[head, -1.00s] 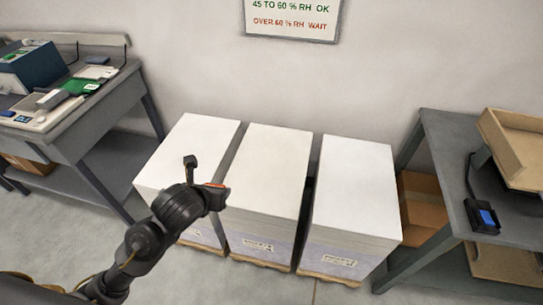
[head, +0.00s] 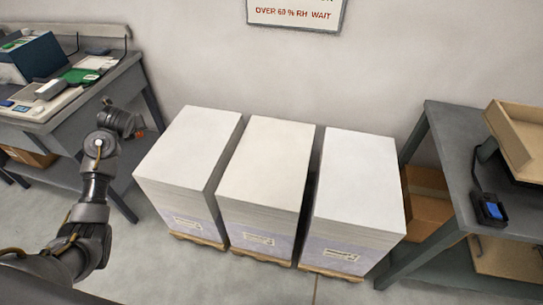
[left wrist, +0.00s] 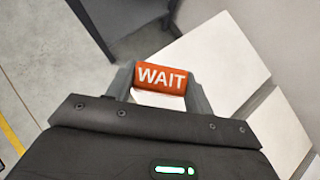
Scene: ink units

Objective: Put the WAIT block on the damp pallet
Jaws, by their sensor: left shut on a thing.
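The orange-red WAIT block (left wrist: 161,78), with white letters, is shut between the fingers of my left gripper (left wrist: 160,84) in the left wrist view. In the head view my left gripper (head: 137,127) is left of the left paper stack, near the left bench, and a sliver of the block (head: 140,133) shows. Three white paper stacks stand on wooden pallets: left (head: 190,145), middle (head: 266,165) and right (head: 356,178). Their tops look bare. I cannot tell which pallet is damp; the front labels are too small to read. My right gripper is out of view.
A wall sign (head: 293,13) reads "OVER 60 % RH WAIT". The left bench (head: 62,120) carries several items. The right table (head: 450,135) holds a dark handheld device with a blue screen (head: 492,211) and a cardboard tray (head: 518,135). Narrow gaps separate the stacks.

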